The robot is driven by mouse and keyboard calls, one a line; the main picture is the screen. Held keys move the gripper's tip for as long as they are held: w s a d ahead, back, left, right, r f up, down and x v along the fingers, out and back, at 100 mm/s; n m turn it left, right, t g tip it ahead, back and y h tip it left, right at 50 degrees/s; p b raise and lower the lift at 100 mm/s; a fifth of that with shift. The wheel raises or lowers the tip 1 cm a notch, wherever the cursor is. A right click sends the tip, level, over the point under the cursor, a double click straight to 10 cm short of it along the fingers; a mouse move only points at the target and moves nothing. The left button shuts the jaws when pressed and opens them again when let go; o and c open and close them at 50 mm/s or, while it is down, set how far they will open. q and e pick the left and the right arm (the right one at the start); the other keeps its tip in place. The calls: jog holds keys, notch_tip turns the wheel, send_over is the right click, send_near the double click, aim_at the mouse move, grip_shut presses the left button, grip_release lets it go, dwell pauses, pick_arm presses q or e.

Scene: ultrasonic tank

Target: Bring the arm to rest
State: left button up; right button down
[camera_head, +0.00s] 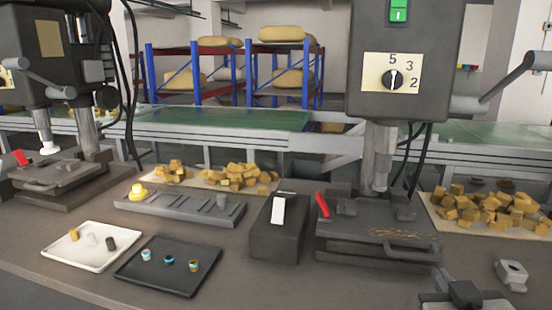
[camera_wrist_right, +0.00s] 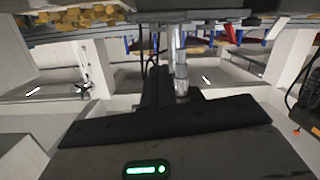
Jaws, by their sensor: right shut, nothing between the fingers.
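My right gripper (camera_head: 465,293) shows as a dark shape at the bottom right edge of the head view, partly cut off by the frame. It is low in the picture, in front of the right drill press, apart from the things on the bench. It is shut and holds nothing. In the right wrist view, a dark housing with a green light fills the lower part; the fingertips are hard to make out there. My left gripper is not in view.
The right drill press (camera_head: 410,75) has a vise (camera_head: 365,222) below it. A small grey block (camera_head: 512,274) lies beside my right gripper. A black box (camera_head: 278,232), white tray (camera_head: 66,258), black tray (camera_head: 150,283) and wooden blocks (camera_head: 495,208) occupy the bench.

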jog(key=s+a+f+n+g+y, duration=0.15)
jog(key=s+a+f+g, duration=0.35)
jog(key=s+f, duration=0.5)
jog(key=s+a+f+n+g+y, duration=0.1)
jog(key=s+a+f+g+y, duration=0.1)
jog(key=s+f+g, duration=0.7)
jog(key=w+a+f+t+y, duration=0.3)
jog(key=w+a+f+t, duration=0.1)
jog(key=t, duration=0.5)
jog(key=shift+w+a+f, duration=0.25)
jog(key=shift+a+f, duration=0.45)
jog(key=shift+a, duration=0.35)
